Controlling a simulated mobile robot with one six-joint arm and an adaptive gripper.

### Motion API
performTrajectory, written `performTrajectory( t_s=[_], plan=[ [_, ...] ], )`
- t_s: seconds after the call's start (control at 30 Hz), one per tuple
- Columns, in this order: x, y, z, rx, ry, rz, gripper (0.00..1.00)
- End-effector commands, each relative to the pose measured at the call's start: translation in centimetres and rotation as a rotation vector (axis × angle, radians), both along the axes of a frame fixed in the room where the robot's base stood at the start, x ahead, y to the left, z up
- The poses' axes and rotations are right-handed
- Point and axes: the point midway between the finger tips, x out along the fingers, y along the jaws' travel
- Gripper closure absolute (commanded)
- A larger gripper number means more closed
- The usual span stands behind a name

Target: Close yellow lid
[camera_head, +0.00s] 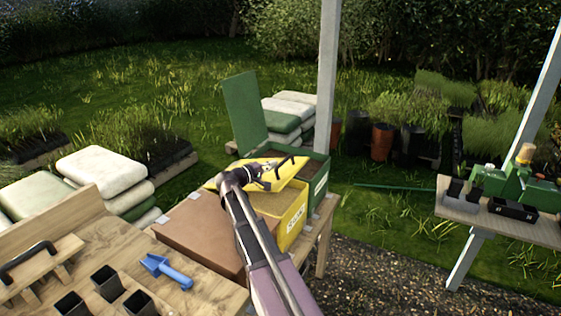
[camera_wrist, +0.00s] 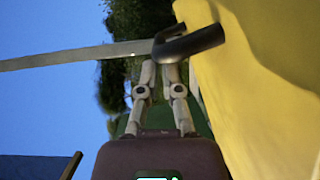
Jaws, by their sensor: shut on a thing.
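The yellow lid (camera_head: 291,171) is tilted partly open above the yellow bin (camera_head: 291,226), with a gap showing the grainy contents underneath. In the wrist view the yellow lid (camera_wrist: 270,85) fills the right side. Its dark curved handle (camera_wrist: 196,41) stands out from the lid. My gripper (camera_head: 272,173) is at the lid in the head view. In the wrist view my gripper (camera_wrist: 163,62) is shut on the handle, with the fingertips at its end. The exact contact is partly hidden.
A green bin (camera_head: 321,186) stands to the right with its green lid (camera_head: 243,112) raised. A brown closed lid (camera_head: 201,232) lies to the left. A blue scoop (camera_head: 165,270) and black pots (camera_head: 107,283) are on the wooden bench. A post (camera_head: 327,80) rises behind the bins.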

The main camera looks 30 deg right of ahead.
Motion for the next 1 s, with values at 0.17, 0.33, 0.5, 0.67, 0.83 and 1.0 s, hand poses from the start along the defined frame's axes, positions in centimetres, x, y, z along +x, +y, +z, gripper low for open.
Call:
performTrajectory(
  t_s=[0.17, 0.33, 0.5, 0.67, 0.83, 1.0],
  plan=[
    [0.1, 1.8, 2.3, 0.117, -0.113, -0.006, 1.0],
    [0.2, 3.6, 3.8, 0.241, -0.231, -0.027, 1.0],
    [-0.1, 4.6, 5.5, 0.361, -0.345, -0.068, 1.0],
    [-0.3, 5.8, 7.0, 0.471, -0.449, -0.115, 1.0],
    [-0.7, 7.2, 8.7, 0.584, -0.554, -0.177, 1.0],
    [-0.9, 8.5, 10.1, 0.682, -0.647, -0.243, 1.0]
  ],
)
